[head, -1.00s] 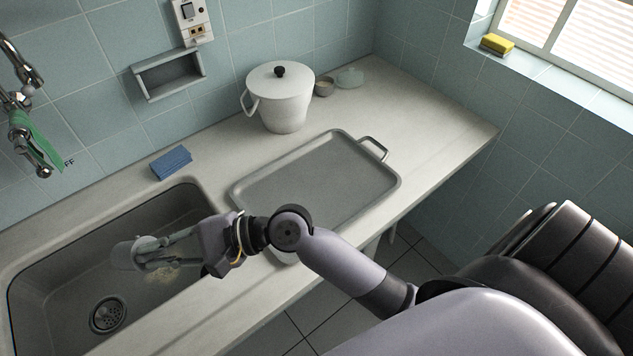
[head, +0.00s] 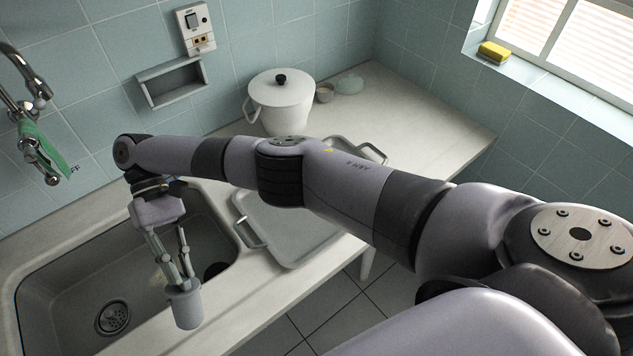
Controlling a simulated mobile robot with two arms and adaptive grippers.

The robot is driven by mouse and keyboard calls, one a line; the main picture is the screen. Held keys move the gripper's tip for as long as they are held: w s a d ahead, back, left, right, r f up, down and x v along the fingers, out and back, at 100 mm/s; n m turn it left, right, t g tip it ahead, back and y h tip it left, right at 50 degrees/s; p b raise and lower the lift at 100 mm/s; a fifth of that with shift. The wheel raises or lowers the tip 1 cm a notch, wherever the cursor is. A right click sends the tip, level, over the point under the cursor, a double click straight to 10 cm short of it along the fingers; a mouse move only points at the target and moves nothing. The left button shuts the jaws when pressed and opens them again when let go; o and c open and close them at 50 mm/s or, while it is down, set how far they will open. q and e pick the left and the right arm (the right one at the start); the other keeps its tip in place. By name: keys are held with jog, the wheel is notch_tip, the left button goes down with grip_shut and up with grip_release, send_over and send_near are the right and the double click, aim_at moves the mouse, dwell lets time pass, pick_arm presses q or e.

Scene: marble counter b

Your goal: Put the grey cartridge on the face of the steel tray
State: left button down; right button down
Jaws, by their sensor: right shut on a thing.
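The grey cartridge (head: 184,306) is a short, pale grey cylinder, held in my right gripper (head: 178,281). The gripper points downward and is shut on its upper end. The cartridge hangs roughly upright, slightly tilted, and shows over the right front part of the sink, left of the tray. The steel tray (head: 290,248) lies on the counter, a shallow grey tray with a rim and a handle at each end. My right arm crosses in front of it and hides its middle and far part. My left gripper is out of view.
The dark sink (head: 60,308) with its drain lies at the left, below a tap with a green cloth (head: 42,147). The far right counter is clear.

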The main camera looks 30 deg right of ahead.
jog(key=w+d+r+n+t+h+p, duration=0.1)
jog(key=w+d+r+n+t+h, duration=0.1)
jog(key=d+n+t+h, duration=0.35)
jog(key=w+d+r+n+t+h+p, duration=0.1)
jog(key=w+d+n+t+h, duration=0.2)
jog(key=d+n, duration=0.55)
jog(key=w+d+r+t+y+p, duration=0.1)
jog(key=d+r, duration=0.5)
jog(key=d, duration=0.3)
jog(key=d+r+t+y+p, duration=0.1)
jog(key=d+r+t, duration=0.1)
jog(key=d+r, duration=0.5)
notch_tip(320, 180, down, 20)
jog(key=d+p, duration=0.1)
jog(key=p, duration=0.1)
jog(key=shift+f+n+p, duration=0.15)
jog(key=shift+n+p, duration=0.15)
jog(key=c, duration=1.6)
grip_release()
jog(key=shift+w, duration=0.1)
